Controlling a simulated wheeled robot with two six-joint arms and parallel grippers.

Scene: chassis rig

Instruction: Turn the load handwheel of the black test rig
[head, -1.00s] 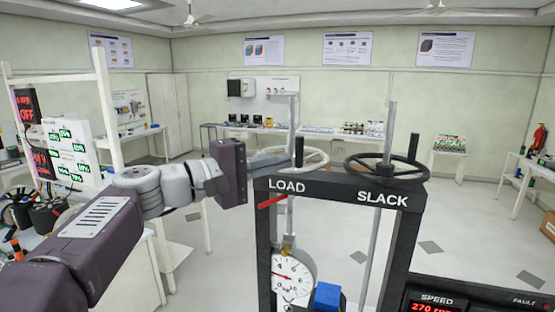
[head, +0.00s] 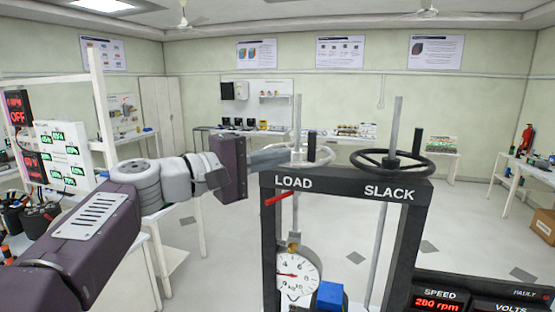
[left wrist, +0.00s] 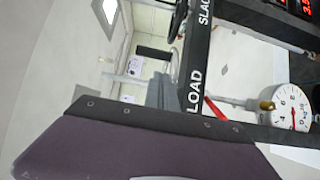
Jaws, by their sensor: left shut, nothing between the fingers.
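The black test rig (head: 345,188) stands in front of me, its crossbar lettered LOAD and SLACK. The pale load handwheel (head: 326,156) sits above the LOAD end, with a dark upright handle (head: 311,147) and a spindle through its middle. My left gripper (head: 282,157) reaches in from the left at wheel height. It is shut with nothing in it, its tips over the wheel's left side; I cannot tell whether they touch. They hide part of the rim. In the left wrist view the grey fingers (left wrist: 160,92) point toward the crossbar (left wrist: 196,75). My right gripper is not in view.
The black slack handwheel (head: 392,162) is to the right on the same crossbar. A dial gauge (head: 298,272) and a blue block (head: 328,296) are below. A speed display (head: 437,303) reads 280 rpm. A white shelf frame (head: 100,125) stands left.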

